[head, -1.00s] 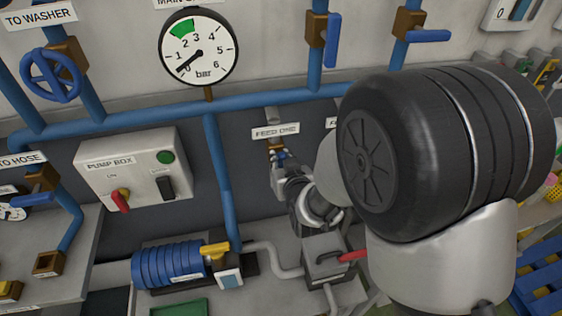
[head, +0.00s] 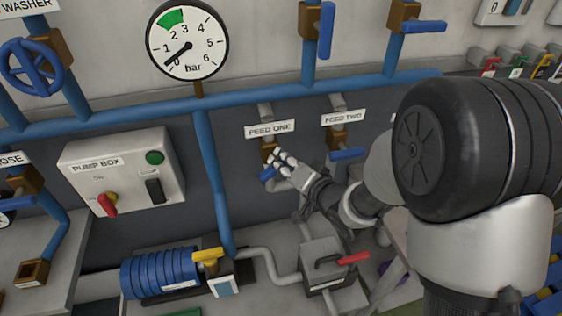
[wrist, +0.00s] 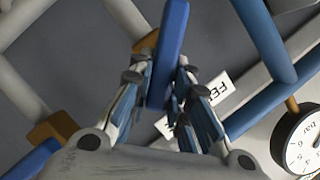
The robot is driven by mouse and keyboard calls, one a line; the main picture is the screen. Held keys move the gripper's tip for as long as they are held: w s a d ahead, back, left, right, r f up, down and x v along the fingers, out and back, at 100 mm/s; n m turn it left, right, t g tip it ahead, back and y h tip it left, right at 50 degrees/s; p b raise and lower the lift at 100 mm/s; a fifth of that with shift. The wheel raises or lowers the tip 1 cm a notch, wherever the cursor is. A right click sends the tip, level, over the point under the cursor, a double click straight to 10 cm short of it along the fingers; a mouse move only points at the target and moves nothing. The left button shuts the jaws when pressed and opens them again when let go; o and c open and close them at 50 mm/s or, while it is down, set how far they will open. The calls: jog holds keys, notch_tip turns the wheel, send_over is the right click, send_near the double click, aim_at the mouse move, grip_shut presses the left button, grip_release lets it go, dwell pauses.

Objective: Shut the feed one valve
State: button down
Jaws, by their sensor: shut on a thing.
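The feed one valve has a brown body (head: 268,153) below its FEED ONE label (head: 270,129). Its blue lever (head: 267,174) shows only in part in the head view, its visible end pointing down and left. In the wrist view the blue lever (wrist: 168,45) runs between the two fingers, with the brown body behind it. My gripper (head: 281,165) is shut on this lever. The fingers (wrist: 157,90) hide part of the lever and label.
The feed two valve (head: 338,138) is close on the right, its blue lever sideways. A pressure gauge (head: 187,40) reads near zero. The pump box (head: 122,170) is left. A grey box with a red lever (head: 353,259) and a blue pump (head: 160,273) are below.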

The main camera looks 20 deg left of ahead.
jog(key=m, duration=0.1)
jog(key=m+y, duration=0.1)
jog(key=f+m, duration=0.1)
jog(key=shift+w+d+y+b, duration=0.2)
jog(key=shift+d+y+b, duration=0.05)
jog(key=shift+y+b, duration=0.05)
jog(key=m, duration=0.1)
jog(key=m+y+b, duration=0.1)
jog(key=m, duration=0.1)
jog(key=shift+f+m+t+y, duration=0.3)
dwell(0.3)
jog(key=c, duration=1.5)
grip_release()
jog(key=v, duration=1.2)
jog(key=shift+f, duration=0.1)
